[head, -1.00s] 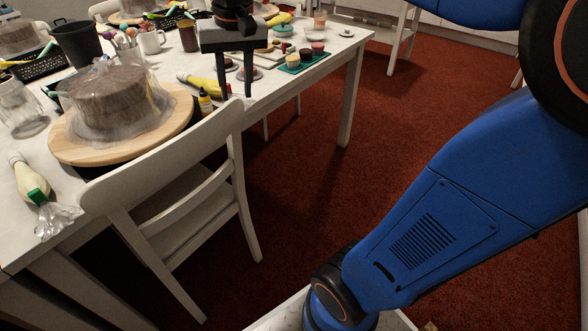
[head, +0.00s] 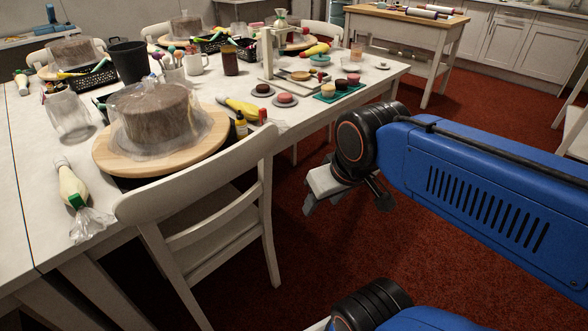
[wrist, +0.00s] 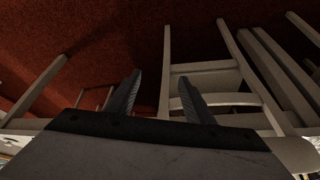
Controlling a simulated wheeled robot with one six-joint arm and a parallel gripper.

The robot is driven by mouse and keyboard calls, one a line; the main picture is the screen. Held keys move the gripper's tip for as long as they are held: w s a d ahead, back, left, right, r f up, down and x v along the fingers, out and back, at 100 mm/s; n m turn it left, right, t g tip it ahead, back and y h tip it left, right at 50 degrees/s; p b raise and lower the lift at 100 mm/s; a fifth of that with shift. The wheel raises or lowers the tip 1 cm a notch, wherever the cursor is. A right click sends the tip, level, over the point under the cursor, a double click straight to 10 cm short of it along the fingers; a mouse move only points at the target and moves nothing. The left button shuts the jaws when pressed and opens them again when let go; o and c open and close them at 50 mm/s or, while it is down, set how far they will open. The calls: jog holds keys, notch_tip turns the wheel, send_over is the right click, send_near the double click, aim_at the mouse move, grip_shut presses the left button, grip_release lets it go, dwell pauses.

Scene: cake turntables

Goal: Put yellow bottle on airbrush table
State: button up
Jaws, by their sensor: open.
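A small yellow bottle (head: 241,125) stands upright on the near right part of the white table (head: 50,165), just behind the chair back, beside a small red item. My gripper (head: 345,207) is off the table, over the red floor to the right of the chair, well apart from the bottle. Its two fingers are spread and empty in the wrist view (wrist: 158,88), which shows chair legs and floor beyond them. The bottle cannot be made out in the wrist view. I cannot tell which surface is the airbrush table.
A white chair (head: 205,195) stands against the table's near side. A covered cake (head: 155,115) on a wooden turntable (head: 110,160) is left of the bottle. A yellow piping bag (head: 237,106) lies behind it. A wood-topped table (head: 400,18) stands at the back right. Red floor (head: 450,125) lies between.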

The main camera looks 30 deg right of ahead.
jog(key=w+a+r+m+g, duration=0.2)
jog(key=w+r+m, duration=0.6)
jog(key=w+r, duration=0.7)
notch_tip(320, 180, up, 5)
jog(key=m+g, duration=0.3)
jog(key=m, duration=0.5)
send_over(240, 114)
jog(key=w, duration=0.1)
notch_tip(240, 114, down, 11)
jog(key=shift+d+f, duration=0.15)
jog(key=shift+s+f, duration=0.15)
jog(key=shift+f, duration=1.25)
jog(key=shift+s+f, duration=0.1)
jog(key=shift+f, duration=1.3)
grip_shut()
